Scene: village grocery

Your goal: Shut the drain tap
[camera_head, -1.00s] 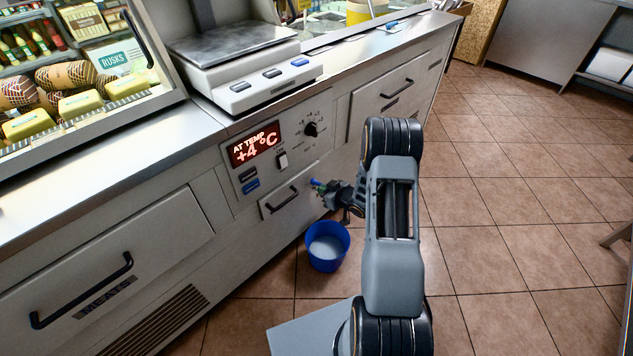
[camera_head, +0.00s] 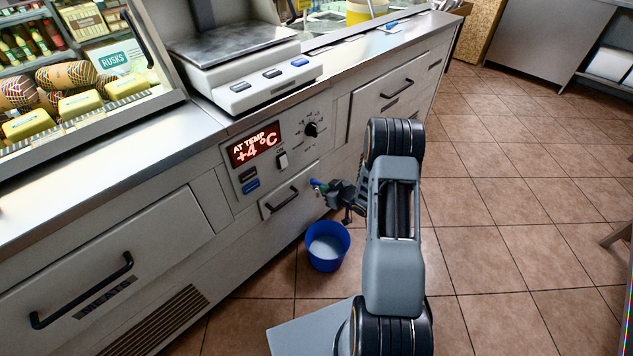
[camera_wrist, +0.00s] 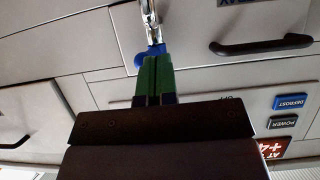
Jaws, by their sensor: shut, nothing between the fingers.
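The drain tap (camera_wrist: 152,22) is a chrome spout with a blue lever (camera_wrist: 140,60), on the counter front in the wrist view. My gripper (camera_wrist: 155,55) has green fingers, shut together with nothing between them. Its tips are right beside the blue lever and overlap the tap's end in the picture; I cannot tell whether they touch. In the head view my gripper (camera_head: 320,188) is at the right end of the small drawer, with a bit of blue at its tips. The tap's body is hidden there. A blue bucket (camera_head: 312,258) with pale contents stands on the floor below.
The counter front carries a small drawer with a black handle (camera_head: 282,200) and a control panel (camera_head: 255,146) reading +4 °C, close to my gripper. A scale (camera_head: 240,75) stands on top.

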